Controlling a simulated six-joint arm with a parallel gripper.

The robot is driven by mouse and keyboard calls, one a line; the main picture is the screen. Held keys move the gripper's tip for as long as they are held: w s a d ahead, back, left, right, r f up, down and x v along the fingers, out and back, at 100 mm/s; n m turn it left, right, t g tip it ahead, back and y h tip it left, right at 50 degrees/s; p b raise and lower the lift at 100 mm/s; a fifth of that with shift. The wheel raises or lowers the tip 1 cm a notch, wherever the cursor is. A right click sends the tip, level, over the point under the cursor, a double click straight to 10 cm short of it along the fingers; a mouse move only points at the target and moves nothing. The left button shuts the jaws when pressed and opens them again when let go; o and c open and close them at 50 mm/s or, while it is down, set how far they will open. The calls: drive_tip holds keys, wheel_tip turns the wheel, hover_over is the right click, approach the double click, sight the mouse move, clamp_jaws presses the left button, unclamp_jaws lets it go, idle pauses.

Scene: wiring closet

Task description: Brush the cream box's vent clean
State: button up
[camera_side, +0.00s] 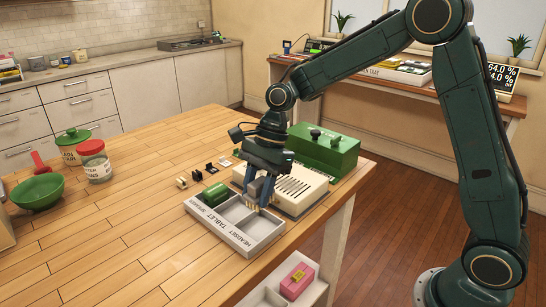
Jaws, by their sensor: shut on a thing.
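The cream box (318,192) lies on the wooden table near its right edge, with a slotted vent (293,187) on its top face. My gripper (260,193) points down at the left front side of the cream box, above the tray's edge. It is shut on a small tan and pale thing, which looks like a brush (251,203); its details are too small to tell. My gripper hides part of the box's left side. I cannot tell whether the brush touches the box.
A grey compartment tray (243,246) with printed labels stands in front, holding a green cylinder (215,195). A green box (324,150) stands behind the cream box. Small parts (208,172) lie to the left. A green bowl (38,192) and jars (96,162) stand far left. The left front table is clear.

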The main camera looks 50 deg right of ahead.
sight(278, 180)
drive_tip(key=s+d+r, duration=0.1)
drive_tip(key=d+r, duration=0.1)
drive_tip(key=d, duration=0.5)
drive_tip(key=s+d+r, duration=0.1)
drive_tip(key=d+r, duration=0.2)
drive_tip(key=d, duration=0.4)
drive_tip(key=shift+a+f, duration=0.15)
drive_tip(key=shift+f, duration=3.45)
drive_tip(key=shift+w+f, duration=0.5)
drive_tip(key=shift+f, duration=0.15)
drive_tip(key=shift+c, duration=0.4)
drive_tip(key=shift+w+f, duration=0.15)
drive_tip(key=shift+w, duration=3.35)
drive_tip(key=shift+s, duration=3.6)
drive_tip(key=shift+s+a, duration=0.1)
drive_tip(key=shift+s, duration=0.3)
drive_tip(key=shift+w+a, duration=0.1)
drive_tip(key=shift+a, duration=0.1)
drive_tip(key=shift+w, duration=3.95)
drive_tip(key=shift+s, duration=4.05)
wheel_tip(278, 180, up, 8)
drive_tip(key=shift+r, duration=0.25)
